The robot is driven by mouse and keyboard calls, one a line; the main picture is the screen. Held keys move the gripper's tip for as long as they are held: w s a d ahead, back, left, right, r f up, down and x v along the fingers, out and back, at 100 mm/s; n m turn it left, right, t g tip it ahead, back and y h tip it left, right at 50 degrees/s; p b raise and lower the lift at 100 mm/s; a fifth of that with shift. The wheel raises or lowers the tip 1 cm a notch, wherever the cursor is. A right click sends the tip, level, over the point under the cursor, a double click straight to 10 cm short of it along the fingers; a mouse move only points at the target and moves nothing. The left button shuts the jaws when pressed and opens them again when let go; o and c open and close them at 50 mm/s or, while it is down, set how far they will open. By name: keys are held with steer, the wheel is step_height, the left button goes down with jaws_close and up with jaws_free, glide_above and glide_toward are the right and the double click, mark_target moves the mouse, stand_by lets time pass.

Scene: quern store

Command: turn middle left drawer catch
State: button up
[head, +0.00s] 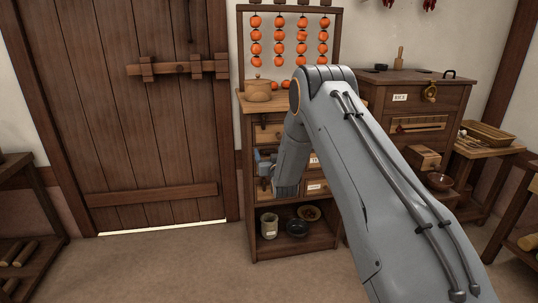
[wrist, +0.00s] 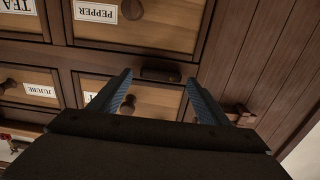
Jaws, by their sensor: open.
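My gripper (head: 265,168) is in front of the left column of the small drawer cabinet (head: 248,200). In the wrist view my gripper (wrist: 159,76) has its two blue fingers apart, with nothing held. The drawer labels there appear upside down. A dark wooden catch (wrist: 160,75) lies level on the rail between the PEPPER drawer (wrist: 165,22) and the drawer in front of my fingers (wrist: 158,101). The catch appears between the fingertips; I cannot tell whether they touch it. This drawer's knob and label are partly hidden by the left finger. In the head view my arm hides much of the cabinet.
A plank door (head: 150,110) is at left, a dark chest (head: 425,95) at right. The floor at front left is clear.

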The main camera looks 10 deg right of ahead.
steer(key=c, duration=1.1)
steer(key=shift+o, duration=0.2)
steer(key=shift+m, duration=0.3)
steer(key=m, duration=0.3)
steer(key=shift+d+f+m+b, duration=0.1)
steer(key=shift+f+m+b, duration=0.25)
steer(key=shift+f+m, duration=0.05)
steer(key=m, duration=0.4)
steer(key=shift+f, duration=0.35)
steer(key=m, duration=0.3)
steer(key=m+b, duration=0.1)
steer(key=m, duration=0.1)
steer(key=shift+a+f, duration=0.25)
steer(key=shift+f, duration=0.05)
steer(key=shift+a+f+m, duration=0.1)
steer(key=shift+a+m, duration=0.05)
steer(key=shift+m, duration=1)
steer(key=shift+a+f+m, duration=0.1)
steer(key=shift+m, duration=1.05)
